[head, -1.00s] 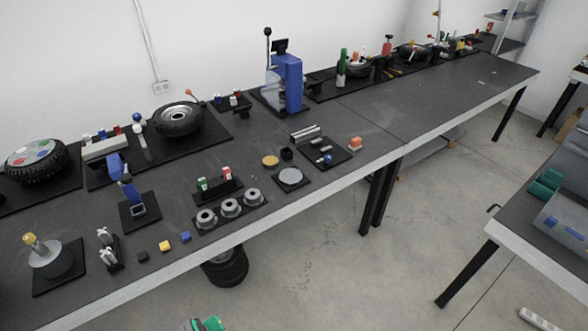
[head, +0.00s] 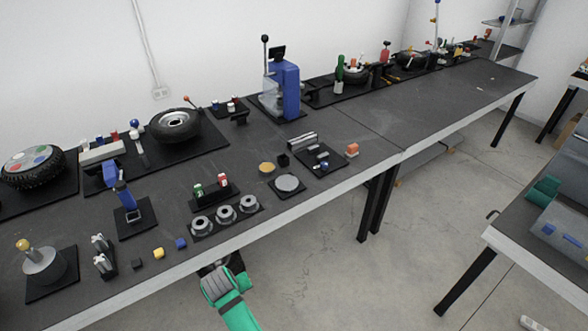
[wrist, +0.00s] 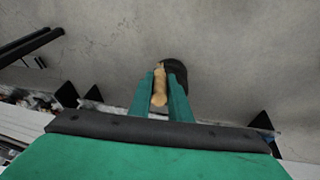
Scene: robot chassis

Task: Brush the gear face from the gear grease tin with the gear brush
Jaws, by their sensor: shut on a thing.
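In the wrist view, my gripper (wrist: 160,98) has its green fingers shut on a tan, wooden-looking handle (wrist: 159,88), which I take to be the gear brush. Its bristle end cannot be made out. In the head view my gripper (head: 213,270) is at the front edge of the long bench, low and partly hidden by my green arm. A shallow tin with a yellow-tan top (head: 267,168), likely the grease tin, sits on the bench. A flat grey disc (head: 287,183) on a black plate is beside it, possibly the gear face. Both are well beyond my gripper.
Three grey ring-shaped parts (head: 226,215) stand on a black mat between my gripper and the tin. Red and green small items (head: 210,188) stand behind them. Blue, yellow and black small blocks (head: 159,253) lie near the front edge. The bench's right part (head: 440,100) is largely clear.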

